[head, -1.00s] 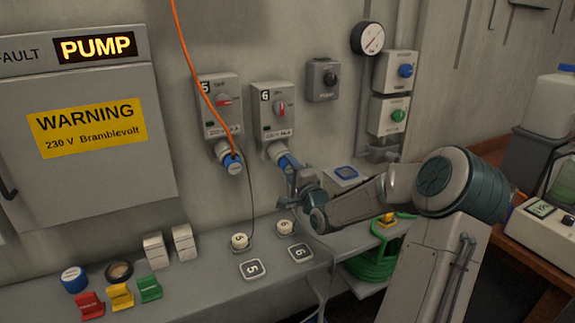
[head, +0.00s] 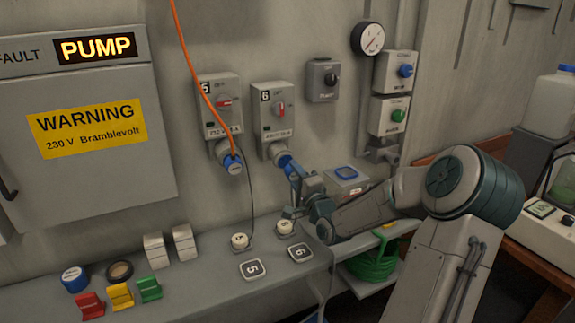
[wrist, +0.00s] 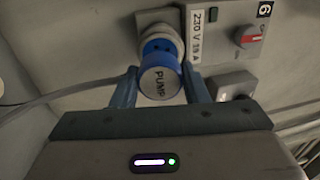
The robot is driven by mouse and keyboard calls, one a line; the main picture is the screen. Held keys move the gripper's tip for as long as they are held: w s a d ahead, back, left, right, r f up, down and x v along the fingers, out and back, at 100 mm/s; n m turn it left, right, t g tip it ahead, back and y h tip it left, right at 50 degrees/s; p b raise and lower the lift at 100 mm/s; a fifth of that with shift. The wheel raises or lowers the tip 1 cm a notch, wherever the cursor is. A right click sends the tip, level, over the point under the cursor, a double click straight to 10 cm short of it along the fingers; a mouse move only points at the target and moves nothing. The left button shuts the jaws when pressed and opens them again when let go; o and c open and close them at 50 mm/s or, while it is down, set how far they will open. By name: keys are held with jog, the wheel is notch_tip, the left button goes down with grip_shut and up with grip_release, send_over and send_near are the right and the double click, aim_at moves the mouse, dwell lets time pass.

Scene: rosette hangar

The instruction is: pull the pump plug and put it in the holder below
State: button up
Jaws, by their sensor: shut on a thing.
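My gripper (head: 303,186) is shut on the pump plug, with a finger on each side. The plug (wrist: 160,84) is blue with a round grey end reading PUMP in the wrist view. Just behind it is the blue face of socket 6 (wrist: 157,46), with dark holes showing; the plug looks drawn out of it, by a small gap. In the head view, socket 6 (head: 272,108) has an upright red handle. Below, on the ledge, are two pale round holders (head: 240,240), (head: 285,227), behind plates marked 5 (head: 252,269) and 6 (head: 300,252).
Socket 5 (head: 220,105), left of socket 6, holds a blue plug (head: 233,166) with an orange cable. Coloured blocks (head: 120,297) and white blocks (head: 183,242) stand on the ledge's left. A green coil (head: 372,262) lies below, right of the ledge.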

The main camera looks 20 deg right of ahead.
jog(key=shift+s+f, duration=0.2)
jog(key=shift+s, duration=1.2)
